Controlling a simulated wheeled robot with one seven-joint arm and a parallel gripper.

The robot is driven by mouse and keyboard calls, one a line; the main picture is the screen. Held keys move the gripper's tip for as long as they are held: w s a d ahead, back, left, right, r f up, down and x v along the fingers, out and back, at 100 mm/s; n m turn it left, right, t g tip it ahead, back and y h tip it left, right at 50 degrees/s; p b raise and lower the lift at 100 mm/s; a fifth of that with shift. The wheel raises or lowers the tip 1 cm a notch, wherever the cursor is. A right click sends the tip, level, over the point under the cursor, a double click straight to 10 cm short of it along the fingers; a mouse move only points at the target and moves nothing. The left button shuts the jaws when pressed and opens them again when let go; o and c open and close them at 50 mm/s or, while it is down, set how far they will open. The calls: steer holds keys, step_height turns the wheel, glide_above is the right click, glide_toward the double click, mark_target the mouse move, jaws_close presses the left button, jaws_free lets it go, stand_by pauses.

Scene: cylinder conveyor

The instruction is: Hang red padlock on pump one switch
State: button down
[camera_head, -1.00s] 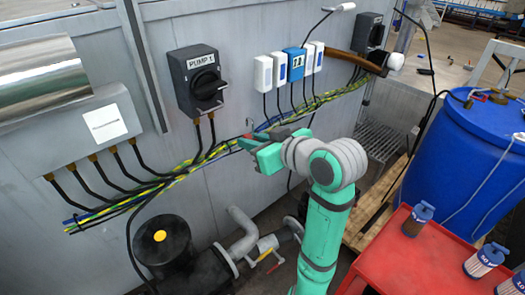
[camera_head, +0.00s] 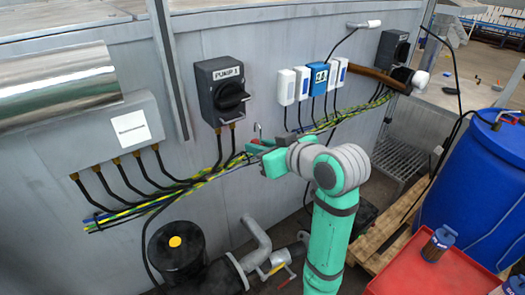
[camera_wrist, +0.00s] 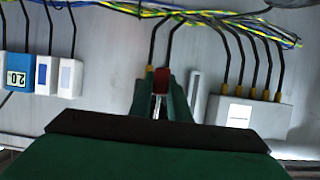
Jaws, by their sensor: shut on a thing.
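The pump one switch (camera_head: 224,92) is a dark grey box on the wall with a black rotary knob and a "PUMP 1" label. My gripper (camera_head: 258,147) is to the right of the switch and lower, in front of the cable bundle. It is shut on the red padlock (camera_wrist: 161,80), whose red body shows between the fingers in the wrist view. In the head view the padlock is small, with a thin shackle sticking up above the fingers. The padlock and switch are apart. In the wrist view the switch is mostly hidden behind my gripper.
White and blue boxes (camera_head: 318,78) and a second dark switch (camera_head: 392,48) are on the wall to the right. A grey junction box (camera_head: 117,132) is at left. Yellow-green cables (camera_head: 190,187) run below. A blue barrel (camera_head: 470,185) and red table (camera_head: 425,275) stand at right.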

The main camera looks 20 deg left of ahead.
steer(key=w+a, duration=0.4)
steer(key=a, duration=0.1)
stand_by(0.5)
steer(key=shift+w+a, duration=0.1)
steer(key=shift+w, duration=0.05)
stand_by(0.4)
steer(key=shift+a, duration=0.2)
stand_by(0.3)
steer(key=shift+w+a, duration=0.3)
steer(key=shift+w+a, duration=0.65)
steer(key=shift+w, duration=0.1)
steer(key=shift+a, duration=0.1)
